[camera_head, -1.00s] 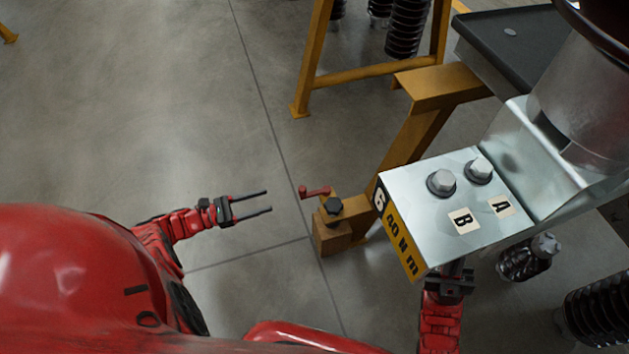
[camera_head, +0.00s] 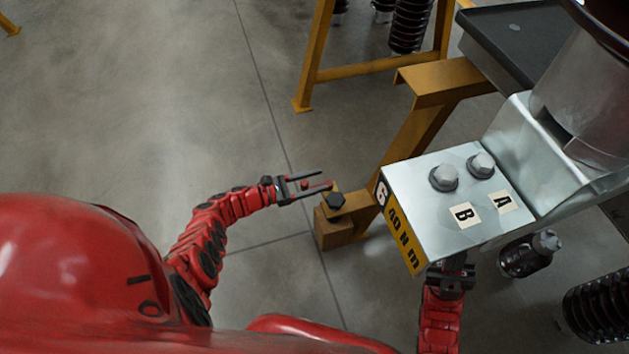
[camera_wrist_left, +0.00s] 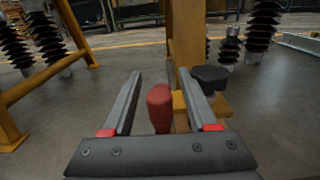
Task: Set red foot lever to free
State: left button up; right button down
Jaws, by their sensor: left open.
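The red foot lever (camera_head: 318,187) sits at the foot of the yellow stand, beside a black knob (camera_head: 336,200). In the left wrist view its rounded red end (camera_wrist_left: 160,108) stands between my two open fingers, with a visible gap to each. My left gripper (camera_head: 308,183) is open around the lever's handle end, and its fingers partly hide the lever in the head view. The black knob (camera_wrist_left: 211,77) shows just beyond the right finger in the wrist view. My right gripper (camera_head: 452,278) is partly hidden under the metal plate's front edge; its fingers cannot be made out.
A metal plate (camera_head: 440,200) with two bolts overhangs at right. Another yellow frame (camera_head: 315,60) stands behind. The floor (camera_head: 120,110) at left is clear.

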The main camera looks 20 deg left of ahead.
pick_arm(q)
grip_shut()
dwell(1.4)
